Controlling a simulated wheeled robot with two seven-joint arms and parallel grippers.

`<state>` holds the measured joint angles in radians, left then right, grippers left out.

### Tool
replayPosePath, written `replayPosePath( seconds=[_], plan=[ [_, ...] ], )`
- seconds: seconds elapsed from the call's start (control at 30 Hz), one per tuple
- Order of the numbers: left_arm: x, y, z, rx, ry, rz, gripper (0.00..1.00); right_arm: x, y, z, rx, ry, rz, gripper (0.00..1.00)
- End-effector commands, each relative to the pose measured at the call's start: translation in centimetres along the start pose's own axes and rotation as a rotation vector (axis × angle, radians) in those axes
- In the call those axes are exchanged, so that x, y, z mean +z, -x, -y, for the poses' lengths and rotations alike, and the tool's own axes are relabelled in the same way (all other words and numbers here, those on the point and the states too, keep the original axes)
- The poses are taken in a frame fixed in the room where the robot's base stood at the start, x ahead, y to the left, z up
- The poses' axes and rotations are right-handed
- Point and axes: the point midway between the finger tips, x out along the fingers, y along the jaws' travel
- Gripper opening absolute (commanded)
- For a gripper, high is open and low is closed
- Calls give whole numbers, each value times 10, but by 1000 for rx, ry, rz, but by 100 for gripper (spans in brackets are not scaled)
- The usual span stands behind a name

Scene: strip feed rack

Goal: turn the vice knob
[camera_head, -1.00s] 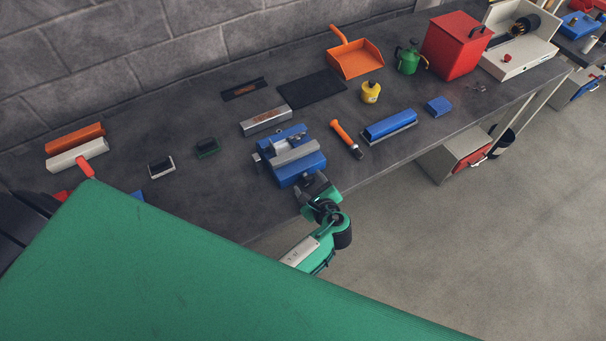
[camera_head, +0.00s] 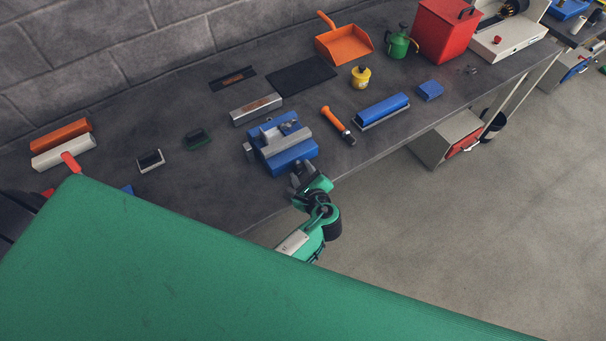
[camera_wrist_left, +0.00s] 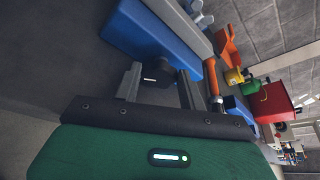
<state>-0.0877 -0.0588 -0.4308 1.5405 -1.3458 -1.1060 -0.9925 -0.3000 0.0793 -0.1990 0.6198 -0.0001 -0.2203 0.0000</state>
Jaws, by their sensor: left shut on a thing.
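The blue and grey vice (camera_head: 285,163) stands on the bench near its front edge, and its blue body (camera_wrist_left: 150,35) fills the upper middle of the left wrist view. The vice knob (camera_wrist_left: 153,73) is black with a short white mark and sits on the vice's near face. My left gripper (camera_head: 300,177) is at the front of the vice. The knob is mostly hidden by the gripper in the head view. My right gripper is not in view.
An orange-handled tool (camera_head: 337,124) and a blue block on a grey base (camera_head: 382,110) lie right of the vice. A grey metal bar (camera_head: 256,108) lies behind it.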

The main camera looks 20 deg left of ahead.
Motion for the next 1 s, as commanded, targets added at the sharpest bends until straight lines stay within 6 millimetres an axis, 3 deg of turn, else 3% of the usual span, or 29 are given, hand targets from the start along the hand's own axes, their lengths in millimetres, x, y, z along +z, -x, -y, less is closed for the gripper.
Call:
replayPosePath(
  seconds=[0.07,0.4,0.43,0.5,0.53,1.0],
  plan=[
    [-1,-2,-3,-14,34,3,18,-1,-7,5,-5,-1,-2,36],
    [1,-2,-1,-21,54,2,18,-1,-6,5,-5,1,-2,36],
    [1,-2,-1,-21,54,2,47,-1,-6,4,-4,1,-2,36],
    [1,-1,-1,-21,54,2,61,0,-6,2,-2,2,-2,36],
    [1,-1,-1,-21,54,2,63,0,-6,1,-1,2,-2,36],
    [2,0,0,0,10,0,63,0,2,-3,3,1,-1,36]
  ],
)
